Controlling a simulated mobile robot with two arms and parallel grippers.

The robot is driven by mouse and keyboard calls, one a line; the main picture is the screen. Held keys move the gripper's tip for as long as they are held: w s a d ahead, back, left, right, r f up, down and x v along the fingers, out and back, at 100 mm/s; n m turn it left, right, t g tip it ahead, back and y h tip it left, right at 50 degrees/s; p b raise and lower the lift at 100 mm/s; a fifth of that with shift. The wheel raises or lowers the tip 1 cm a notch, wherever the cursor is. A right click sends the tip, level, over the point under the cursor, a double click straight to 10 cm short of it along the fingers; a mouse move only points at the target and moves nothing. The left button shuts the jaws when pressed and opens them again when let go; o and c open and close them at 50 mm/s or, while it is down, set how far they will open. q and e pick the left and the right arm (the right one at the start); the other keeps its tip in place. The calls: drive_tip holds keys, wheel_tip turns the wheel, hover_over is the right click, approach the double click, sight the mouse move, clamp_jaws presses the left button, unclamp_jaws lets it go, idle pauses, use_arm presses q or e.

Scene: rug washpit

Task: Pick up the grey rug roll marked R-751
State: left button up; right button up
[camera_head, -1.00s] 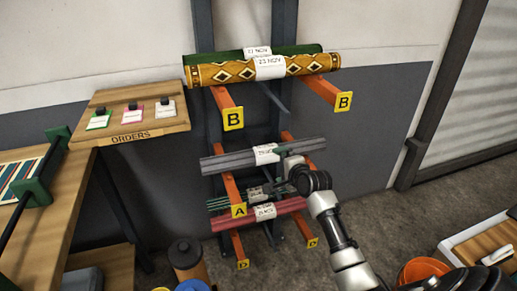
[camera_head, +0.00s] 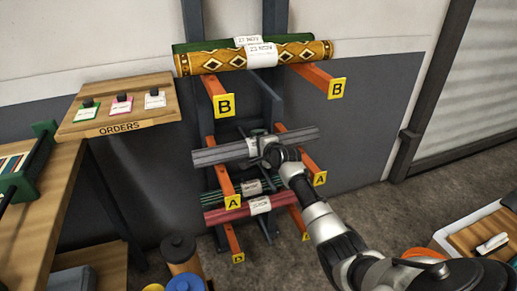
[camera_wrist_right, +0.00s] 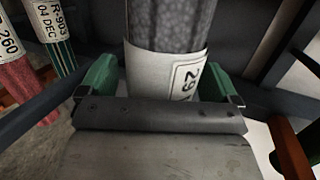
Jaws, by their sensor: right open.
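A grey rug roll (camera_head: 220,154) lies across the orange arms marked A on the rack, with a white label (camera_head: 253,147) around its middle. My right gripper (camera_head: 264,143) is at the roll, by the label. In the right wrist view the grey roll (camera_wrist_right: 165,22) stands between the green fingers of the open right gripper (camera_wrist_right: 157,78), one on each side. The label (camera_wrist_right: 165,70) shows only part of a date starting with 29; its roll number cannot be read. My left gripper is not in view.
A yellow patterned roll (camera_head: 290,54) and a green roll (camera_head: 190,47) lie on the B arms above. A red roll (camera_head: 225,214) and a dark green striped roll (camera_wrist_right: 60,55) marked R-903 lie lower. An orders board (camera_head: 118,105) is at left.

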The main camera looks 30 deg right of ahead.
drive_tip(key=shift+w, duration=0.1)
drive_tip(key=c, duration=1.1)
drive_tip(key=shift+r, duration=0.1)
drive_tip(key=shift+c, duration=1.1)
